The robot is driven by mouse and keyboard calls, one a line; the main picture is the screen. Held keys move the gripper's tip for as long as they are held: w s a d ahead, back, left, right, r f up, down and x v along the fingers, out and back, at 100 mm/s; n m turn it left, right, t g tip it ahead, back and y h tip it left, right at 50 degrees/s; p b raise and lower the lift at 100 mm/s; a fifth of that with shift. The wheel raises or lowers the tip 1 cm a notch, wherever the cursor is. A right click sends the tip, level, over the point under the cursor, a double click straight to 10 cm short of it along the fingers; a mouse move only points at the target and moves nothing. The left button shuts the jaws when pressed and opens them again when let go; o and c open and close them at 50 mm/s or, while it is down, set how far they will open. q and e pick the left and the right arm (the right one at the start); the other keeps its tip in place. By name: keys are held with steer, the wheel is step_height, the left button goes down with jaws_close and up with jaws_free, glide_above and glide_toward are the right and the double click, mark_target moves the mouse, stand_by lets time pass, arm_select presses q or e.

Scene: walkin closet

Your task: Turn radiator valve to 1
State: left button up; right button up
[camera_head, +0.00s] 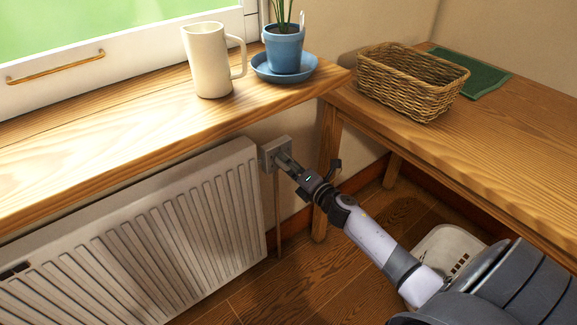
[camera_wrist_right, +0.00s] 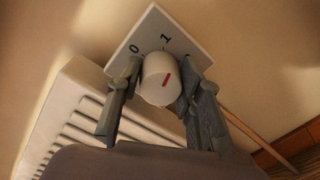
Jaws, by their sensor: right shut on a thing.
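The radiator valve is at the right end of the white radiator (camera_head: 235,200), below the wooden sill. Its pale square plate (camera_head: 268,146) shows in the head view. In the right wrist view the plate (camera_wrist_right: 150,20) carries a "0" at left, a "1" at top, and a partly hidden mark at right. The round white knob (camera_wrist_right: 155,90) has a short red line on its face; I cannot tell exactly which number it points to. My right gripper (camera_head: 284,161) is shut on the knob, one finger on each side, also in the wrist view (camera_wrist_right: 156,95). My left gripper is out of view.
The sill (camera_head: 110,135) overhangs the radiator and holds a cream mug (camera_head: 207,65) and a potted plant (camera_head: 284,48) on a blue saucer. A wooden table (camera_head: 500,150) with a wicker basket (camera_head: 405,90) stands at right. A white bin (camera_head: 440,250) is on the floor.

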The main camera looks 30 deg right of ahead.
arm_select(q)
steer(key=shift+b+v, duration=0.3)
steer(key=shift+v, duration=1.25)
arm_select(e)
steer(key=shift+a+f+n, duration=0.1)
steer(key=shift+n, duration=1)
steer(key=o, duration=1.2)
steer(key=shift+c, duration=0.2)
steer(key=shift+s, duration=0.15)
steer(key=s, duration=1.1)
steer(key=shift+s+d+r, duration=0.25)
steer(key=shift+s+d, duration=0.1)
steer(key=shift+s, duration=0.05)
